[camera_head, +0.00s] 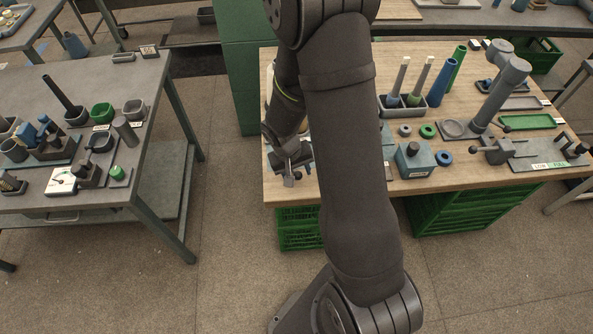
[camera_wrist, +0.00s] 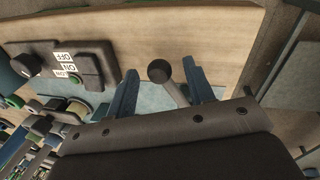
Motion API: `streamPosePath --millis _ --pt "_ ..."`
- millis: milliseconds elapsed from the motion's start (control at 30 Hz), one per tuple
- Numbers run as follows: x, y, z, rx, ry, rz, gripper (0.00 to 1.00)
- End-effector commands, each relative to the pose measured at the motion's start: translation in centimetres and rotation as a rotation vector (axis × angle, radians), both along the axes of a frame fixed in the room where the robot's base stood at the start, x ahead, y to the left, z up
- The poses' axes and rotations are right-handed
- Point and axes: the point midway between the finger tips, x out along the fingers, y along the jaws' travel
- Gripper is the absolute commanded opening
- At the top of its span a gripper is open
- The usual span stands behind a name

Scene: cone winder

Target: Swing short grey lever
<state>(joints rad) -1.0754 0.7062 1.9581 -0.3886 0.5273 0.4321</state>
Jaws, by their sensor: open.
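A short grey lever (camera_wrist: 160,72) with a dark round knob shows in the wrist view, rising from a pale grey-blue plate. My gripper (camera_wrist: 159,76) is open, with one blue finger on each side of the lever. Gaps show between the knob and both fingers. The lever's lower end is hidden behind my gripper body. In the head view my gripper (camera_head: 291,166) is at the left end of the wooden bench, and my arm hides much of that spot. Another grey lever (camera_head: 489,148) with a ball end stands at the right, beside a LOW/FULL label.
A dark switch box (camera_wrist: 65,66) with OFF/ON labels is left of the lever in the wrist view. The wooden bench (camera_head: 395,49) holds a tube rack (camera_head: 410,111), a blue-grey box (camera_head: 415,166) and rings. A second table (camera_head: 165,90) stands left across an open floor gap.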

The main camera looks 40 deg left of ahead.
Motion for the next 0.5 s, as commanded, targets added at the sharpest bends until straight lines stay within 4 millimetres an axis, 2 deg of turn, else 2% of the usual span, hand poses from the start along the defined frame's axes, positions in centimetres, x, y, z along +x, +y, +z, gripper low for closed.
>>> streamPosePath --millis 133,367,400,500 --pt "0.01 0.0 0.01 0.0 0.0 0.0 0.48" --pt "0.0 0.0 0.02 0.0 0.0 0.0 0.03" --pt "0.0 0.0 0.02 0.0 0.0 0.0 0.0" --pt "0.0 0.0 0.03 0.0 0.0 0.0 0.0"
